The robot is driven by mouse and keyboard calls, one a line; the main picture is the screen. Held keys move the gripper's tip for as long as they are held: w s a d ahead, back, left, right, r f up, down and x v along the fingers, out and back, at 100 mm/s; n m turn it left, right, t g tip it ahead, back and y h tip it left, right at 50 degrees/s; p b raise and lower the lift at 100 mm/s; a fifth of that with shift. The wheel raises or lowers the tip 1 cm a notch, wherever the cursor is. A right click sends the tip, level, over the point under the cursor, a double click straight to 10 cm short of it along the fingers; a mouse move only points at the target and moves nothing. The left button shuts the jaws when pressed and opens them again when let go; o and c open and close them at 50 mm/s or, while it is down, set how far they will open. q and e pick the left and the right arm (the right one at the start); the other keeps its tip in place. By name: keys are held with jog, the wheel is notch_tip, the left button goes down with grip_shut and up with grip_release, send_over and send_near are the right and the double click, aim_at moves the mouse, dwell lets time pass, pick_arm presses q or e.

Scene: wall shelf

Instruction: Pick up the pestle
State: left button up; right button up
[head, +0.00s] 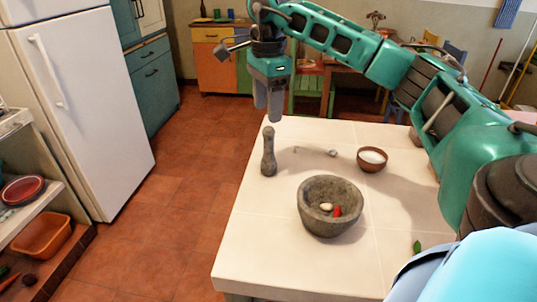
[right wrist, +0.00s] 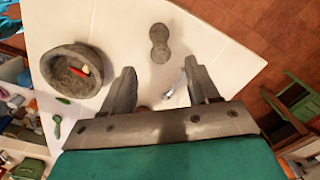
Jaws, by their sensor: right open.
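The grey stone pestle (head: 269,152) stands upright near the left edge of the white table (head: 260,245), left of the stone mortar (head: 330,222). My right gripper (head: 269,110) points down above and just behind the pestle, apart from it. In the right wrist view the gripper (right wrist: 162,82) is open and empty, and the pestle (right wrist: 160,45) lies beyond the fingertips, between their lines. The mortar (right wrist: 60,88) shows left of the fingers, holding a red piece and a pale piece. My left gripper is not in view.
A small brown bowl (head: 372,159) with white contents stands behind the mortar. A small spoon (head: 330,153) lies between pestle and bowl. A green chilli (head: 417,247) lies at the right. The tabletop in front of the pestle is clear.

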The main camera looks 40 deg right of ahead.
aim_at(269, 128)
jog(key=f, duration=0.8)
jog(key=shift+w+d+f, duration=0.1)
jog(key=shift+d+f, duration=0.1)
jog(key=shift+f, duration=0.15)
jog(key=shift+c, duration=0.4)
grip_shut()
